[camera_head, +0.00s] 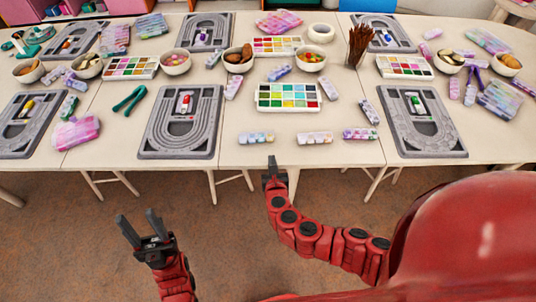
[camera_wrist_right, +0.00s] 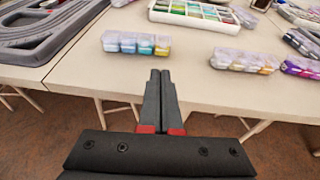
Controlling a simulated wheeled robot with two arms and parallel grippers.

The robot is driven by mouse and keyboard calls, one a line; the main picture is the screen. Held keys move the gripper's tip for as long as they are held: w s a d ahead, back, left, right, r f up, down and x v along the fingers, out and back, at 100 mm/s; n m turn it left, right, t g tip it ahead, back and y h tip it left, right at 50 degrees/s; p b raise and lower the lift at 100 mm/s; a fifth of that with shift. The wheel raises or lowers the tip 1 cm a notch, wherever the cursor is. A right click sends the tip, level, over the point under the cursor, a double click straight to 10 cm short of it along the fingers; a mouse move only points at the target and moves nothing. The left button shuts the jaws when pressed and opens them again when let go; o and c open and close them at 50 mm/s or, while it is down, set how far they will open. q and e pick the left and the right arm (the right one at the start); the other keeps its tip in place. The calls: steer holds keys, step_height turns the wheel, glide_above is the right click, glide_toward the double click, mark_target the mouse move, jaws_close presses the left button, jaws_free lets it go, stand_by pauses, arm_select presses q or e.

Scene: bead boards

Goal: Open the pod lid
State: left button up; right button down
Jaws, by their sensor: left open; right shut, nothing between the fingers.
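Small clear bead pods lie in a row along the table's front edge. The left pod (camera_head: 256,139), with blue and yellowish compartments, also shows in the right wrist view (camera_wrist_right: 136,44). A middle pod (camera_head: 315,138) and a purple pod (camera_head: 360,134) lie to its right. Their lids look shut, but are small to judge. My right gripper (camera_head: 270,166) is shut and empty, in front of the table edge near the left pod. In the wrist view its fingertips (camera_wrist_right: 160,76) point toward the table, short of the left pod and apart from it. My left gripper (camera_head: 138,227) is open and empty, over the floor.
Grey bead boards (camera_head: 181,150) and (camera_head: 422,152) flank the pods. A palette of coloured beads (camera_head: 288,106) lies behind them. Bowls, green pliers (camera_head: 129,99) and a brush cup (camera_head: 358,58) stand further off. Bare table surrounds the front pods.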

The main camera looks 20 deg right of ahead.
mark_target(269, 141)
steer(key=x, duration=0.8)
steer(key=shift+w+f, duration=0.2)
steer(key=shift+w, duration=0.15)
steer(key=shift+p, duration=0.3)
